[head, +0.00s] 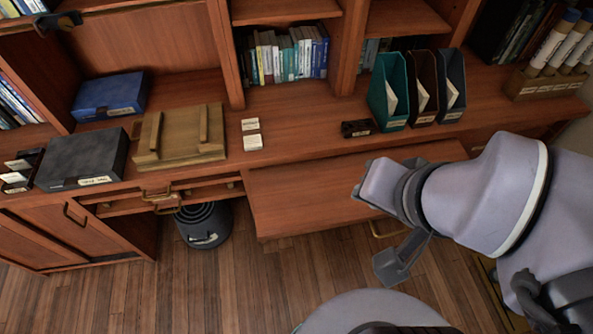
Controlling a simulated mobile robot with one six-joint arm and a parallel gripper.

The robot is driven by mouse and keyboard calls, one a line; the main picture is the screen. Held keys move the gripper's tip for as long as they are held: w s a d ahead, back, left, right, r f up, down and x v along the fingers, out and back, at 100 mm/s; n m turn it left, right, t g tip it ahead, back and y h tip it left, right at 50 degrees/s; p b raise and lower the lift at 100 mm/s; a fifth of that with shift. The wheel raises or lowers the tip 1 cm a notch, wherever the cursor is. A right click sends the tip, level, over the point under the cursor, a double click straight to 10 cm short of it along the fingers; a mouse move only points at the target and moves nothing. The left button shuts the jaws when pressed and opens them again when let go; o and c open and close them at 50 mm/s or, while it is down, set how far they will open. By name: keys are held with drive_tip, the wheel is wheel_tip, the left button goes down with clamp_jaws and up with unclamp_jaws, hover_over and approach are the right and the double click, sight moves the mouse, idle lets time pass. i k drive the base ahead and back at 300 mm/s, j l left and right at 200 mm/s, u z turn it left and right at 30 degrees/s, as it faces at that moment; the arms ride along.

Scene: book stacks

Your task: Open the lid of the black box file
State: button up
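The black box file (84,153) lies flat on the left part of the desk, near the front edge. Its lid looks shut, and a white label shows on its front face. My gripper (372,231) is far to the right of it, in front of the pull-out board. Its two dark fingers look spread apart with nothing between them. The gripper touches nothing that I can see.
A blue box file (110,94) lies behind the black one. A wooden book rest (180,136) stands close to its right, and a small card tray (20,172) to its left. A pull-out board (330,190) juts out from the desk. A dark bin (203,228) stands below.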

sight(68, 158)
drive_tip(key=u, duration=2.05)
drive_tip(key=i+j, duration=0.25)
drive_tip(key=i, duration=0.15)
drive_tip(key=i+j+u, duration=0.1)
drive_tip(key=i+j, duration=0.35)
drive_tip(key=i, duration=0.3)
